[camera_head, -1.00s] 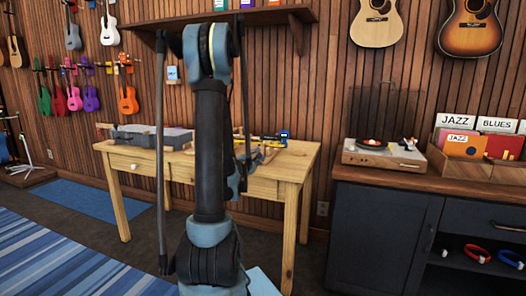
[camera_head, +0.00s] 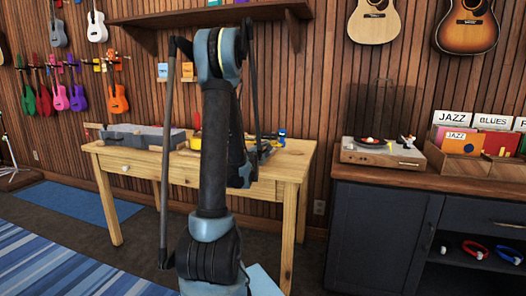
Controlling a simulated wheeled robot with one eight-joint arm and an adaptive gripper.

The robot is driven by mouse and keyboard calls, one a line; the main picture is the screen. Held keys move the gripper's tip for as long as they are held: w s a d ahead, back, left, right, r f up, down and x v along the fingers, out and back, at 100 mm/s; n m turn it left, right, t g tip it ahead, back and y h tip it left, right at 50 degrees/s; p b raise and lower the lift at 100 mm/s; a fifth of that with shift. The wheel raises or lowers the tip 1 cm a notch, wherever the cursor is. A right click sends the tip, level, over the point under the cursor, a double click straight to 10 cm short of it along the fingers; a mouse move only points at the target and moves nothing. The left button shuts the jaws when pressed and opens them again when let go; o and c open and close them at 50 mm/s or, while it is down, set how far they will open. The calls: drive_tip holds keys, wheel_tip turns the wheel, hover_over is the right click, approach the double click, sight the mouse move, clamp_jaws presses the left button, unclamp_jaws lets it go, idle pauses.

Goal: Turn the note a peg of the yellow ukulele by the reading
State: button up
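My arm stands in front of the wooden worktable (camera_head: 135,165) and covers its middle. A yellow patch (camera_head: 197,119) shows just left of my arm, above the tabletop. It may be part of the yellow ukulele, whose body is mostly hidden. A small blue and yellow item (camera_head: 281,136) shows right of my arm at the table's back; I cannot tell whether it is the tuner with the reading. The note a peg cannot be made out. My gripper (camera_head: 262,151) is barely visible beside my wrist near the table's right part; its fingers and any contact are unclear.
A grey case or box (camera_head: 145,137) lies on the table's left part. A shelf (camera_head: 210,14) hangs above. A dark cabinet (camera_head: 385,235) with a record player (camera_head: 380,152) and record crates (camera_head: 470,161) stands at right. Ukuleles hang on the wall.

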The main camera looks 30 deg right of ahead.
drive_tip(key=shift+a, duration=0.15)
drive_tip(key=shift+w, duration=0.1)
clamp_jaws()
drive_tip(key=shift+a+n, duration=0.1)
drive_tip(key=shift+n, duration=0.2)
drive_tip(key=shift+n, duration=1.3)
unclamp_jaws()
drive_tip(key=shift+a, duration=0.1)
